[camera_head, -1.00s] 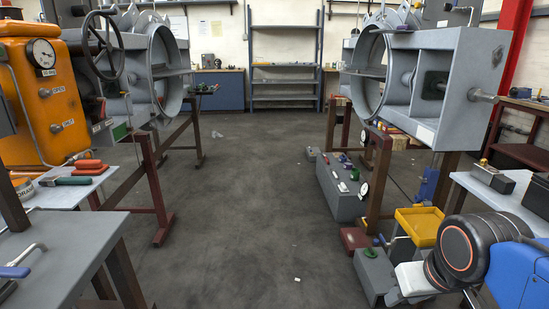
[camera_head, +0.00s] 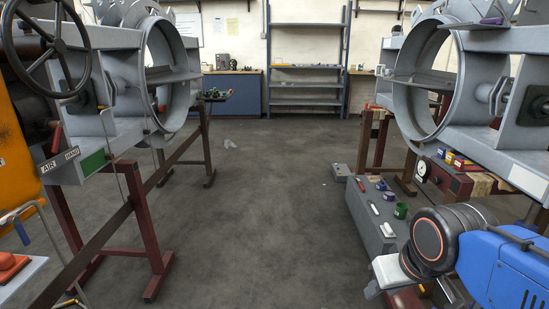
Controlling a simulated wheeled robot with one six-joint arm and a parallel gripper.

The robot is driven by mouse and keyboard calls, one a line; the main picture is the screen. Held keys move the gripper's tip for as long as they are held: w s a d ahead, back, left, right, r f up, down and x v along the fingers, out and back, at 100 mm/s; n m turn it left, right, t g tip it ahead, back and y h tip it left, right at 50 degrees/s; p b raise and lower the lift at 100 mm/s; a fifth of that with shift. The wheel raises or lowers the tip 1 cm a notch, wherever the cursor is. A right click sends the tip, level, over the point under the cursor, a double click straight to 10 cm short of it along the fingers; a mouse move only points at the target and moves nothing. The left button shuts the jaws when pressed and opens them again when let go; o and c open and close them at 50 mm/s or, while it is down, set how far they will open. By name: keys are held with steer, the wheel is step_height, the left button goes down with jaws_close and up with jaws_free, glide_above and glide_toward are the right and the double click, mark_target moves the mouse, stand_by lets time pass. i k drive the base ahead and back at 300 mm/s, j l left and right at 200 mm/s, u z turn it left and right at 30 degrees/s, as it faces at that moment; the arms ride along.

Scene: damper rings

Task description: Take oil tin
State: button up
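I cannot pick out an oil tin for certain in this view. Small items lie on the low grey bench (camera_head: 362,209) at the right, among them a green round item (camera_head: 400,210); they are too small to identify surely. My arm folds in at the lower right, with a blue link and a dark joint ringed in orange. The pale end of my arm, toward my gripper (camera_head: 373,288), points down and left beside this bench. Its fingers do not show clearly, and I see nothing held.
Grey flanged duct housings on dark red stands line both sides (camera_head: 165,75) (camera_head: 430,80). A blue-grey shelf rack (camera_head: 307,70) and a blue cabinet (camera_head: 232,92) stand at the back. Small coloured boxes (camera_head: 457,162) sit at the right.

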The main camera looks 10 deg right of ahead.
mark_target(400, 212)
steer(key=i+u, duration=0.2)
steer(key=i, duration=1.3)
steer(key=i+z, duration=0.45)
steer(key=i+j+z, duration=0.15)
steer(key=i+z, duration=0.15)
steer(key=z, duration=0.15)
steer(key=i+j+z, duration=0.25)
steer(key=i+z, duration=0.15)
steer(key=i+j+z, duration=0.3)
steer(key=z, duration=0.15)
